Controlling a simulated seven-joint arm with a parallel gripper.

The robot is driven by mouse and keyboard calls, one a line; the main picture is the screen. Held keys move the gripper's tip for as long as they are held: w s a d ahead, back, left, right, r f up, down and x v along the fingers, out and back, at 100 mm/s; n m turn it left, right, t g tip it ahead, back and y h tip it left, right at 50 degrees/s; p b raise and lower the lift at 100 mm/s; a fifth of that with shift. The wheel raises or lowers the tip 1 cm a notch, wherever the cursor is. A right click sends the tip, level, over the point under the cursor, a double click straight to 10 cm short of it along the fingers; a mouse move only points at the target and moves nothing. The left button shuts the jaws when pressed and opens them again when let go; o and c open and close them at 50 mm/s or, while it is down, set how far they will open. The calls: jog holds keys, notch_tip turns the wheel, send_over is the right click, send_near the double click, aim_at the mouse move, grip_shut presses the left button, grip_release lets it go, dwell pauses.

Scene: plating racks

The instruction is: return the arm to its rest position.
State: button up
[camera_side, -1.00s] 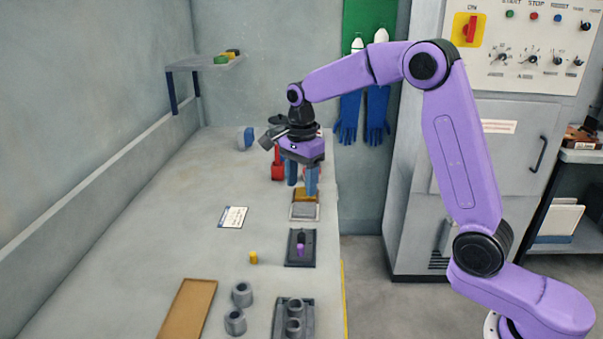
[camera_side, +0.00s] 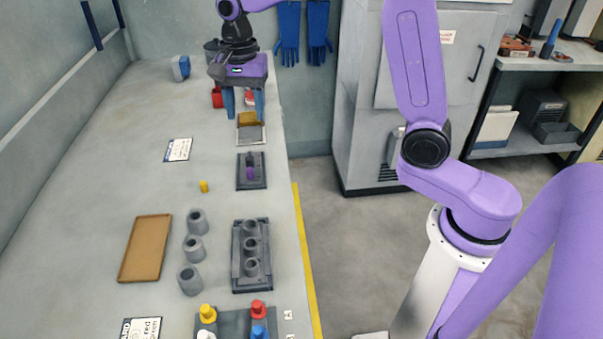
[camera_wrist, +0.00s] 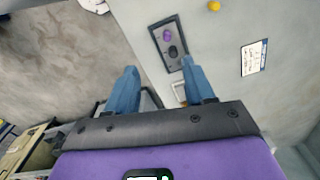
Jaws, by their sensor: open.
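My gripper (camera_side: 243,112) is at the far end of the bench in the side view, its blue fingers pointing down. The fingers are apart with nothing between them, and they also show spread in the wrist view (camera_wrist: 160,75). They hang over the area of a small tray (camera_side: 250,134) with an orange-brown part and a grey part. I cannot tell the exact height. My upper arm leaves the top of the side view.
A dark tray (camera_side: 241,184) holds a purple and dark piece. A red container (camera_side: 217,98) stands close behind my gripper. Nearer are a yellow cylinder (camera_side: 204,187), a brown tray (camera_side: 145,248), grey cups (camera_side: 194,247) and a rack (camera_side: 237,275).

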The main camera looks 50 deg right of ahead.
jog(key=s+d+f+n, duration=0.2)
jog(key=s+n, duration=1)
jog(key=s, duration=0.3)
jog(key=s+d+f+n, duration=0.1)
jog(key=s+d+n, duration=0.1)
jog(key=s+n, duration=1)
jog(key=s, duration=0.4)
jog(key=shift+f, duration=0.35)
